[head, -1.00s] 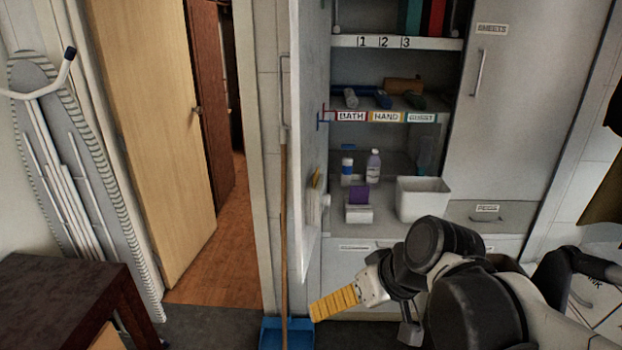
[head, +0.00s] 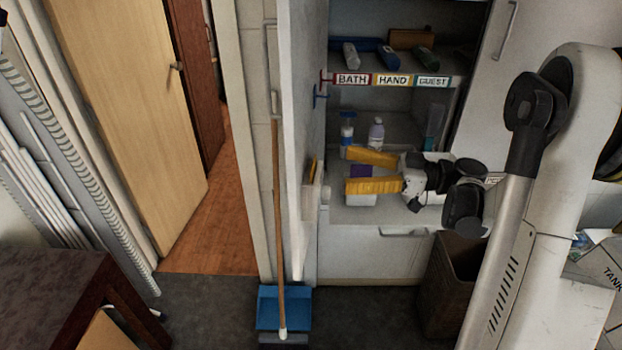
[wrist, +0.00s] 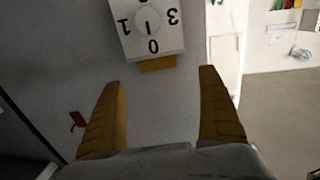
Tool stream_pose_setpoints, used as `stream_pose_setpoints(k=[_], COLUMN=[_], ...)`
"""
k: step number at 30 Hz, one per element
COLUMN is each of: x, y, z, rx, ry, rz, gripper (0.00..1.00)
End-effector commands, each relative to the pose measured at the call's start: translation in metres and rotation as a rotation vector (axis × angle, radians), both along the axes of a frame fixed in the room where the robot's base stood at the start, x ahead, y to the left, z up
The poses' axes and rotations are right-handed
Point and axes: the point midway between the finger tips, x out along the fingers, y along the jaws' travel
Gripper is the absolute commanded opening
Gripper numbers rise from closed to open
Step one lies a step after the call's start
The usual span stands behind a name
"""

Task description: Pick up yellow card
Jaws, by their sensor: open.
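The yellow card (head: 313,170) shows as a small yellow edge at a pale holder on the inner face of the open cabinet door. In the wrist view the yellow card (wrist: 158,65) sticks out from the edge of a white holder (wrist: 148,28) marked with digits. My gripper (head: 349,169) is open and empty, its yellow fingers pointing left toward the door, apart from the card. In the wrist view the card lies ahead of the gap between the fingertips (wrist: 161,78). Most of the card is hidden in the holder.
The open door (head: 303,120) stands left of my gripper. A broom (head: 280,230) and blue dustpan (head: 284,308) stand below left. A brown bin (head: 450,285) is below my gripper. A red hook (wrist: 77,121) is on the door.

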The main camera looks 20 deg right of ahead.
Motion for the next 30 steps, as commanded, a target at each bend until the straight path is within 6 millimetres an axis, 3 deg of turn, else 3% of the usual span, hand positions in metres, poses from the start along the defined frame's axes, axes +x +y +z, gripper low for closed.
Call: stream_pose_setpoints(k=[16,25,26,30], x=[0.033,0.037,0.037,0.037], y=[0.063,0.070,0.069,0.069], z=[-0.001,0.002,0.002,0.001], rx=[0.000,0.000,0.000,0.000], ry=[0.004,0.004,0.004,0.004], rz=[0.002,-0.001,-0.001,-0.001], gripper=[0.88,0.88,0.86,0.43])
